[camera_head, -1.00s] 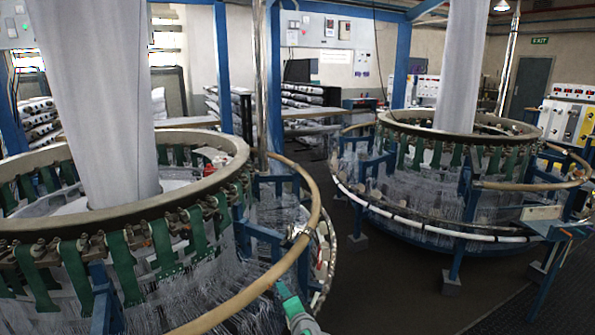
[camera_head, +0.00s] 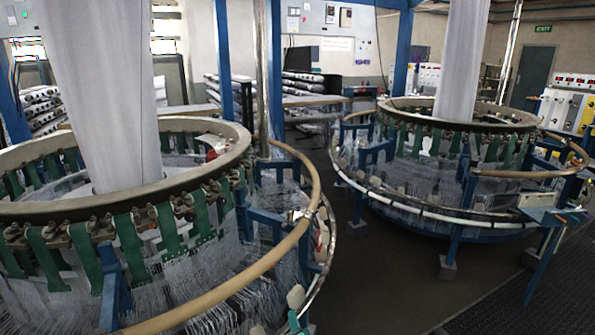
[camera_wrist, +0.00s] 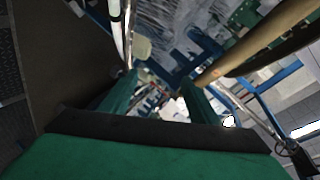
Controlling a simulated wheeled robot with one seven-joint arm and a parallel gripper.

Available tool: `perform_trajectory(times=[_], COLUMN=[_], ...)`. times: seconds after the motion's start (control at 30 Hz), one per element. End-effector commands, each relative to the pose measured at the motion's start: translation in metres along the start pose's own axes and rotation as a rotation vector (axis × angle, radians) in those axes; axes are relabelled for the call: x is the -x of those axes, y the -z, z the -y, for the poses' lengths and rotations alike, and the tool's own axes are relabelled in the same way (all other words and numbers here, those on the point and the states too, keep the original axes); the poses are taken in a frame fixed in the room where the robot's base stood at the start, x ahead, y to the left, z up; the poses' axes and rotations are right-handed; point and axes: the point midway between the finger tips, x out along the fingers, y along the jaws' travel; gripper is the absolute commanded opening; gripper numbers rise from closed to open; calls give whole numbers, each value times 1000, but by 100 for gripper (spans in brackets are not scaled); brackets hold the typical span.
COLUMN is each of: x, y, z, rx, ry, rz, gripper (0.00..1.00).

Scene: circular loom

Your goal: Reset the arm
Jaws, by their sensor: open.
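My gripper is seen in the wrist view (camera_wrist: 159,80). Its two green fingers stand apart, with nothing held between them. The near left circular loom (camera_head: 235,170) has a wide ring, green straps, and a tan curved rail (camera_head: 285,245). The same kind of tan rail also shows in the wrist view (camera_wrist: 262,45), to the right of the fingers.
A second circular loom (camera_head: 440,218) stands to the right, with a blue frame. Dark floor (camera_head: 375,270) lies open between the looms. Racks of rolls (camera_head: 305,85) and a control panel (camera_head: 567,110) stand at the back.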

Motion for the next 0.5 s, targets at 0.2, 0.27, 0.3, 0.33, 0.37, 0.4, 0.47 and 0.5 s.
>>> perform_trajectory(times=[0.2,0.27,0.3,0.33,0.37,0.4,0.47,0.5], x=[56,73,85,94,103,115,134,148], y=[-34,-42,-47,-51,-55,-61,-68,-73], z=[-66,-81,-90,-96,-102,-109,-120,-126], rx=[149,190,218,240,262,288,330,357], ry=[-46,-56,-62,-66,-70,-75,-82,-87], rz=[-51,-64,-72,-77,-84,-89,-100,-106], gripper=[56,56,56,56,56,56,56,56])
